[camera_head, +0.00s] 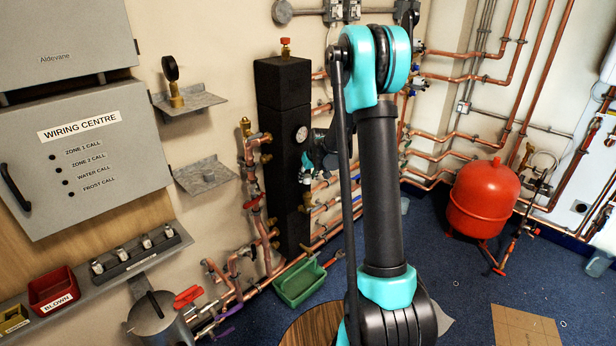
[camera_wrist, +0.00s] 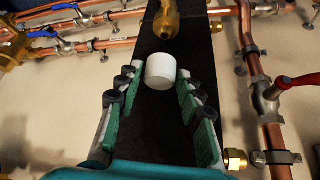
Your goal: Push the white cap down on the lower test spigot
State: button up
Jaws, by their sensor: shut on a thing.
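The white cap (camera_wrist: 160,70) shows in the wrist view between the fingertips of my gripper (camera_wrist: 158,80), which is shut on it. The green finger pads lie left and right of the cap. A brass spigot (camera_wrist: 167,20) on the black manifold lies just beyond the cap, apart from it in the picture; I cannot tell the exact gap. In the head view the black manifold (camera_head: 283,95) stands against the wall. I cannot make out the cap in that view.
Copper pipes and valves (camera_head: 262,215) run close along the manifold's left; more pipes (camera_head: 335,190) run to its right. In the wrist view a red-handled valve (camera_wrist: 268,92) is right of my fingers. A green tray (camera_head: 300,282) and red vessel (camera_head: 484,200) are on the floor.

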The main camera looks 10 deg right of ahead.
aim_at(308, 194)
jog(key=shift+f, duration=2.1)
jog(key=shift+f, duration=1)
jog(key=o, duration=0.9)
jog(key=v, duration=1.2)
jog(key=shift+s, duration=0.15)
jog(key=s+d+f+m, duration=0.1)
jog(key=s, duration=1.6)
jog(key=s+d+m+g+h, duration=0.1)
jog(key=s, duration=1.6)
jog(key=shift+s+d+f+m+g, duration=0.25)
jog(key=shift+s+f+m+g, duration=0.05)
jog(key=shift+s+f+m, duration=0.1)
